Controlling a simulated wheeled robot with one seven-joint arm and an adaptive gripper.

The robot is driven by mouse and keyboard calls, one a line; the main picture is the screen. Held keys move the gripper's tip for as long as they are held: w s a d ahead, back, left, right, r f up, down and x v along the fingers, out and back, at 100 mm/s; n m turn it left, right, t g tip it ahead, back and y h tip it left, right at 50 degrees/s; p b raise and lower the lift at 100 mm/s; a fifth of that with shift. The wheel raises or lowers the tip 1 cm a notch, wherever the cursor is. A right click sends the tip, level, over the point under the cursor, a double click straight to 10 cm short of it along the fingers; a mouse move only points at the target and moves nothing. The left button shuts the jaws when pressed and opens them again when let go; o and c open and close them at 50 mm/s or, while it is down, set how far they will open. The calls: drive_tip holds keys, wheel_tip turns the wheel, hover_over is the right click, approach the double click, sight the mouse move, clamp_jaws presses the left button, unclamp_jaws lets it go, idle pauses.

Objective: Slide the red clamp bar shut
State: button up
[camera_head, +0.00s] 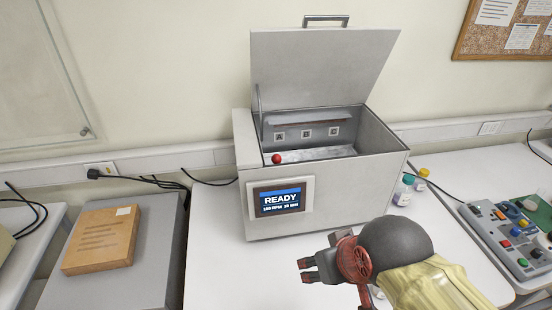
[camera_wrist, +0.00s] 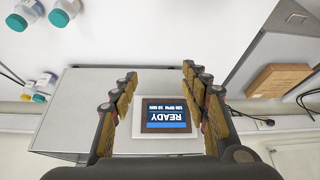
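The grey test machine (camera_head: 330,215) stands on the white table with its lid (camera_head: 322,70) raised and its chamber open. A round red knob (camera_head: 277,158) shows at the front left of the chamber. A thin dull-red strip (camera_head: 312,122) runs along the chamber's back wall; I cannot tell if knob and strip are one clamp bar. My gripper (camera_head: 305,269) is in front of the machine, below and right of its screen (camera_head: 280,199), apart from it. In the wrist view my gripper (camera_wrist: 160,72) is open and empty, facing the upside-down READY screen (camera_wrist: 166,115). The knob is hidden there.
Small bottles with coloured caps (camera_head: 404,190) stand right of the machine. A control box with buttons (camera_head: 515,235) is on the right table. A brown package (camera_head: 100,240) lies on a grey surface at the left. The space above the chamber's front edge is clear.

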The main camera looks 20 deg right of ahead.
drive_tip(key=w+r+n+p, duration=0.1)
drive_tip(key=w+r+p, duration=0.2)
drive_tip(key=w, duration=0.1)
drive_tip(key=w+r+n+p, duration=0.2)
drive_tip(key=w+r+p, duration=0.1)
drive_tip(key=w+r, duration=0.1)
drive_tip(key=shift+r+g, duration=0.15)
drive_tip(key=shift+g, duration=0.25)
drive_tip(key=shift+c, duration=0.2)
drive_tip(key=r+n+g+p, duration=0.1)
drive_tip(key=n+g+p, duration=0.2)
drive_tip(key=n+p, duration=0.95)
hover_over(276, 156)
drive_tip(key=s+p, duration=0.2)
drive_tip(key=m, duration=0.1)
drive_tip(key=shift+w+a+f+h, duration=0.1)
drive_tip(key=shift+w+f+h, duration=0.2)
drive_tip(key=shift+w, duration=0.25)
drive_tip(key=shift+w+d+f+p, duration=0.1)
drive_tip(key=shift+w+f, duration=0.15)
drive_tip(key=shift+f, duration=1)
drive_tip(key=shift+w+d+f+p, duration=0.1)
drive_tip(key=shift+w+f, duration=0.1)
drive_tip(key=shift+f, duration=1)
drive_tip(key=shift+w+f+p, duration=0.1)
drive_tip(key=shift+w+f, duration=0.15)
drive_tip(key=shift+f, duration=1)
drive_tip(key=c, duration=0.3)
drive_tip(key=c, duration=0.8)
